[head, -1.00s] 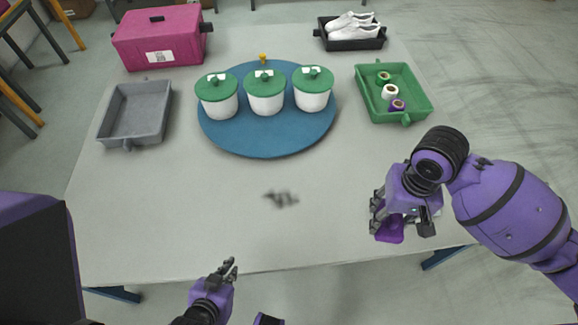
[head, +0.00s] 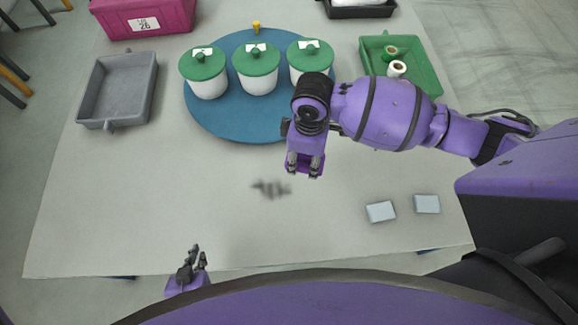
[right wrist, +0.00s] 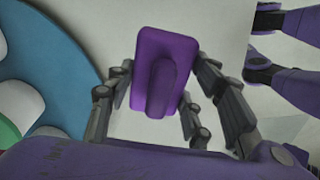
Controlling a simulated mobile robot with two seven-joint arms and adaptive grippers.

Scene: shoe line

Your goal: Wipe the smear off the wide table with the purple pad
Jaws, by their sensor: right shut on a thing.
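The dark grey smear (head: 271,188) lies on the wide table (head: 130,205), toward its front middle. My right gripper (head: 305,172) is shut on the purple pad (head: 305,160) and holds it to the right of the smear and a little toward the back. In the right wrist view the purple pad (right wrist: 152,42) sits between the fingers, its raised grip facing the camera. I cannot tell whether the pad touches the table. My left gripper (head: 193,258) is empty at the table's front edge, with its fingers apart.
A blue round mat (head: 215,118) with white pots (head: 257,78) under green lids stands just behind. Two pale blocks (head: 381,212) (head: 427,204) lie at the right front. A grey tray (head: 118,92) is at left, a green tray (head: 425,75) at right. The left front is clear.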

